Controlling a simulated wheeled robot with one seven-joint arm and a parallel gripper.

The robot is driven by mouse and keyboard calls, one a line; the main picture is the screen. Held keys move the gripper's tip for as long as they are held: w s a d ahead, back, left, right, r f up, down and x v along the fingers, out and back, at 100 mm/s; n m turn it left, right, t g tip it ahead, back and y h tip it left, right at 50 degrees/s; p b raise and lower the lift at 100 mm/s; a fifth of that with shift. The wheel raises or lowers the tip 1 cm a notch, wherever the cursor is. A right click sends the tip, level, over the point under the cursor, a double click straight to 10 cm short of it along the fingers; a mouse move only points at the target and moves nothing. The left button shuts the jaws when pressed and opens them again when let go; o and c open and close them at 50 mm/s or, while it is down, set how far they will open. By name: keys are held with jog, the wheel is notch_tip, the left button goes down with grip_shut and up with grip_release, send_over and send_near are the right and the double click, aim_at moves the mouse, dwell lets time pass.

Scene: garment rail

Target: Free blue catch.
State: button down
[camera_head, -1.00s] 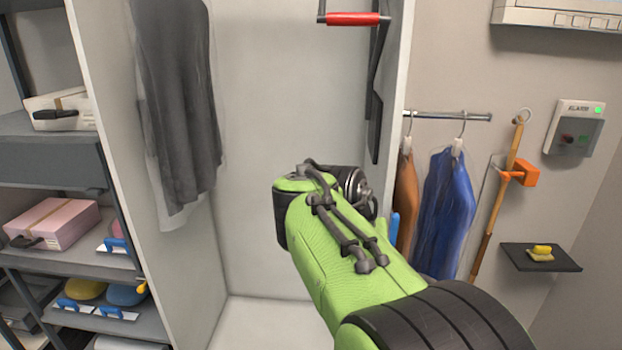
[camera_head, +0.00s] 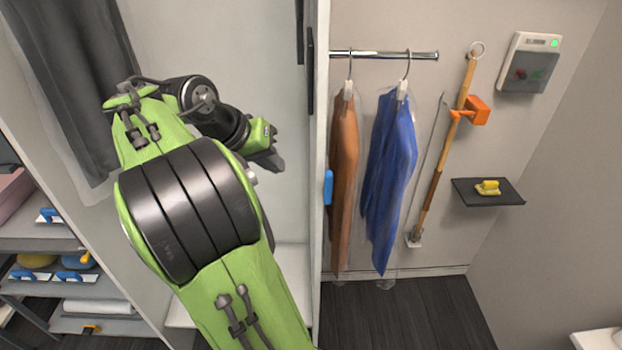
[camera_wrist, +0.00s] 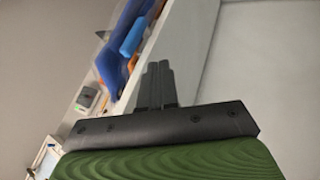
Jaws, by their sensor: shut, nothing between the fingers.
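A small light-blue catch (camera_head: 328,187) sits upright on the front edge of the white partition panel (camera_head: 318,120), beside the hanging garments. In the wrist view, the blue catch (camera_wrist: 132,38) shows tilted along the panel edge, beyond my fingertips. My gripper (camera_head: 276,161) is shut and empty, inside the white cabinet bay, to the left of the catch and apart from it. In the wrist view, my gripper's dark fingers (camera_wrist: 157,72) lie together, pointing along the pale panel.
A brown garment (camera_head: 344,170) and a blue garment (camera_head: 390,165) hang from a metal rail (camera_head: 385,55) right of the partition. A wooden pole (camera_head: 446,140) with an orange holder (camera_head: 477,111) is on the wall. A dark shelf (camera_head: 507,199) juts out. A grey garment (camera_head: 75,75) hangs left.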

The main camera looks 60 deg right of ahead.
aim_at(328, 184)
jog(key=s+d+f+b, duration=0.2)
jog(key=s+d+f, duration=0.3)
jog(key=d+f, duration=0.1)
jog(key=shift+s+f+b, duration=0.25)
jog(key=shift+s+b, duration=0.05)
jog(key=shift+s, duration=0.05)
